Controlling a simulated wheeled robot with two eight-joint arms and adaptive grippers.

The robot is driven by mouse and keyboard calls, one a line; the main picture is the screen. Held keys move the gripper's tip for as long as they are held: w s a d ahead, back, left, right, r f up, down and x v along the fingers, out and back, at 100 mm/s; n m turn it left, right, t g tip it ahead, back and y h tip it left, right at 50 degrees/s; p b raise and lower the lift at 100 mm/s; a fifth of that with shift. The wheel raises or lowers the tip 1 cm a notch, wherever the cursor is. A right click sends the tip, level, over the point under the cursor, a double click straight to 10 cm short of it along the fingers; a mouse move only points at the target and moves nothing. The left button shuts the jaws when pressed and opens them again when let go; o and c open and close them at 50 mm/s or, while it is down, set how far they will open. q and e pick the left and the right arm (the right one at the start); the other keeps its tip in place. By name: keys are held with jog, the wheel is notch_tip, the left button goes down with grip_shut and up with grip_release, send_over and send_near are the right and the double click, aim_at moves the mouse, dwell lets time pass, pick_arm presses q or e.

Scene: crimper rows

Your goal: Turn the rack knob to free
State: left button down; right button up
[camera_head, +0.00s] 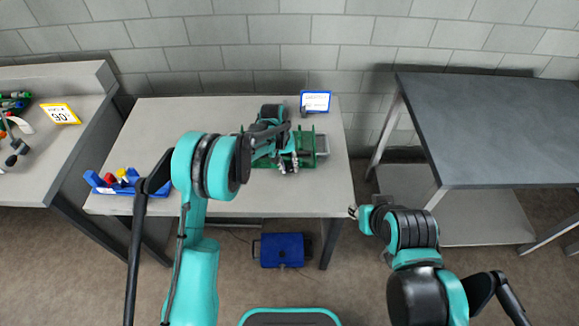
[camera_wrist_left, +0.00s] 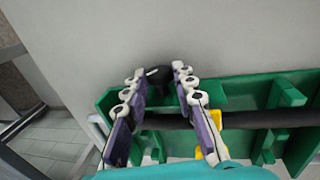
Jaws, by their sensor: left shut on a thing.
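The green rack (camera_head: 306,150) stands on the middle table, partly hidden behind my left arm. It fills the lower right of the left wrist view (camera_wrist_left: 238,95), with a dark bar (camera_wrist_left: 265,119) running along it. A dark round knob (camera_wrist_left: 158,75) shows between the fingertips of my left gripper (camera_wrist_left: 160,80), which is shut on it at the rack's edge. Which way the knob points cannot be told. In the head view my left gripper (camera_head: 289,164) is at the rack. My right gripper (camera_head: 354,212) is away from the rack, off the table's right edge; its jaws are too small to read.
A blue holder (camera_head: 112,187) with red and yellow pieces sits at the table's front left. A small sign (camera_head: 315,101) stands behind the rack. A side bench (camera_head: 60,85) is left, a bare dark table (camera_head: 490,125) right. A blue box (camera_head: 282,250) is on the floor.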

pick_arm(q)
jog(key=h+b, duration=0.1)
jog(key=h, duration=0.2)
jog(key=a+h+b, duration=0.1)
jog(key=shift+f+b, duration=0.35)
jog(key=shift+a+f+h+b, duration=0.1)
jog(key=shift+a+h+b, duration=0.05)
jog(key=shift+h+b, duration=1.9)
jog(key=shift+h, duration=0.35)
jog(key=c, duration=1.2)
grip_release()
jog(key=shift+v, duration=4)
